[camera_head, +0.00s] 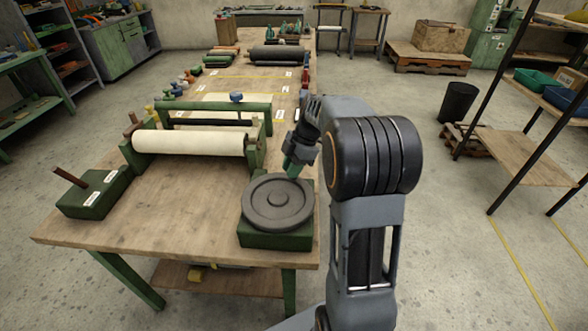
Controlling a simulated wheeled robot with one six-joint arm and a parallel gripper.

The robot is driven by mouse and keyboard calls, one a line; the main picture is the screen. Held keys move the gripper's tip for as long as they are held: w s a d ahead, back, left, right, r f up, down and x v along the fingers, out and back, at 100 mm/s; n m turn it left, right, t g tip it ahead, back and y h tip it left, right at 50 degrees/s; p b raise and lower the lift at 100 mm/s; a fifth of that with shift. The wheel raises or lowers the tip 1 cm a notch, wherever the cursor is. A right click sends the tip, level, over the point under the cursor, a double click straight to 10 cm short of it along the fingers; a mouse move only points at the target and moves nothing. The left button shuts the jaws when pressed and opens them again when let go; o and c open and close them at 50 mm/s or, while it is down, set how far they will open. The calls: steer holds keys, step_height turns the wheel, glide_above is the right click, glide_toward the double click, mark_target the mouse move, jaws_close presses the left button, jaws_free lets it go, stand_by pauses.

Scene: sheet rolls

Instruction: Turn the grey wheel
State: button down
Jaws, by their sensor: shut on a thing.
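The grey wheel (278,204) lies flat on top of a green block (275,236) at the table's front right corner. It is a round disc with a raised ring and a small hub in its middle. My gripper (291,172) reaches down to the wheel's far right rim and is shut there. A green piece shows at the jaws; I cannot tell whether it is a finger or a knob on the wheel. The exact grip point is too small and partly hidden.
A white sheet roll (190,142) in a green frame lies behind and left of the wheel. A green box (95,193) with a brown lever stands at the table's front left. The wooden table (180,230) is bare between them. Dark rolls (277,55) lie farther back.

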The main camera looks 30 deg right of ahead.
steer(key=c, duration=1)
jaws_free()
steer(key=p+v, duration=0.1)
steer(key=v, duration=1.3)
steer(key=shift+d+f, duration=0.1)
